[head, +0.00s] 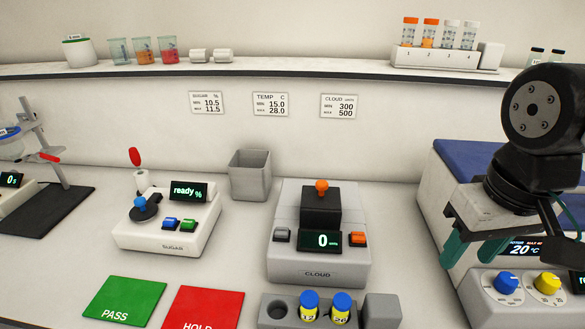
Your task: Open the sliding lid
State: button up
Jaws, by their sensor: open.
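The grey CLOUD device (318,270) stands on the bench at the centre of the head view. A black lid block (320,203) with an orange knob (321,187) sits on its top, behind the display reading 0. I cannot see into the device from here. My gripper (474,250) is at the right, above the bench and clear of the lid. Its teal fingers are apart with nothing visible between them.
A grey holder (271,301) with blue-capped vials (309,305) stands in front of the CLOUD device. A grey bin (250,178) is behind left, and the SUGAR device (168,226) is left. A blue-topped device with a blue dial (507,283) is near my gripper.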

jog(key=w+a+r+n, duration=0.2)
jog(key=w+a+r, duration=0.1)
jog(key=w, duration=0.3)
jog(key=w+a+r+n, duration=0.2)
jog(key=w+a, duration=0.1)
jog(key=w, duration=0.3)
jog(key=n+g, duration=0.1)
jog(key=n, duration=0.2)
send_near(322, 183)
jog(key=shift+s+d+f, duration=0.15)
jog(key=shift+d+f, duration=0.15)
jog(key=shift+d, duration=0.1)
jog(key=shift+w+a, duration=0.25)
jog(key=shift+a, duration=0.05)
jog(key=shift+w+a+f, duration=0.1)
jog(key=shift+f, duration=0.2)
notch_tip(322, 183, down, 7)
jog(key=shift+f, duration=0.15)
